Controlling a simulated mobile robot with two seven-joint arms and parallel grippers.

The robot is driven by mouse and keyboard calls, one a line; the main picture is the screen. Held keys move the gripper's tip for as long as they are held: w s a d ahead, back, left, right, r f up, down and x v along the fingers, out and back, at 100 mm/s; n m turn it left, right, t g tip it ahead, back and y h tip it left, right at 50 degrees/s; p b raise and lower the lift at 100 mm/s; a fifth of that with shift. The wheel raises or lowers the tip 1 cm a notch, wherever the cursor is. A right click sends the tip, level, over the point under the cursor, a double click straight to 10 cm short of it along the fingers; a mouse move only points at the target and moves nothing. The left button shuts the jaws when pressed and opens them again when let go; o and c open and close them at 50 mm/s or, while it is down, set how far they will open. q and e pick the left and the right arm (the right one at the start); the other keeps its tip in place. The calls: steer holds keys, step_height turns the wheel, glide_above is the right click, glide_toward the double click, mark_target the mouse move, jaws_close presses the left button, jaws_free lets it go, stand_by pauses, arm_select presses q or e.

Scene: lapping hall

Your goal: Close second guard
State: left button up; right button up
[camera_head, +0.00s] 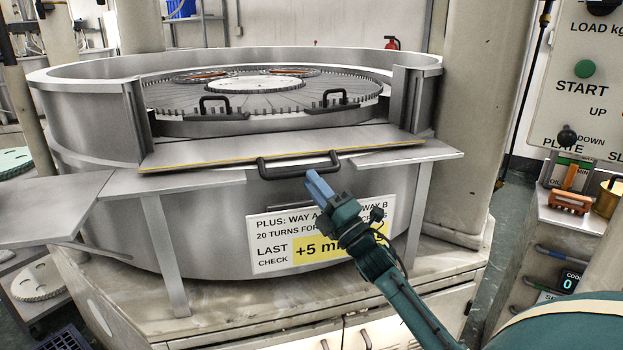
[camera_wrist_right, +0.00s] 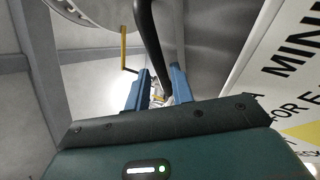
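The steel guard panel (camera_head: 230,152) with a yellow strip lies nearly flat across the front opening of the round machine. Its black bar handle (camera_head: 298,165) sticks out at the front edge. My right gripper (camera_head: 313,180) is just below and in front of this handle, blue fingers pointing up at it. In the right wrist view, the fingers (camera_wrist_right: 157,85) stand apart and the black handle (camera_wrist_right: 150,45) runs down into view between them, close to the right finger. Whether it touches a finger I cannot tell. My left gripper is not in view.
The toothed lapping plate (camera_head: 300,88) with black-handled parts sits inside the steel ring wall (camera_head: 85,100). A flat steel shelf (camera_head: 45,205) juts out at left. A sign (camera_head: 275,240) hangs below the opening, behind my right arm. A control panel (camera_head: 590,90) stands at right.

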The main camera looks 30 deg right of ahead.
steer(key=shift+w+r, duration=0.35)
steer(key=shift+w, duration=0.25)
steer(key=shift+c, duration=0.4)
steer(key=shift+a, duration=0.1)
jaws_close()
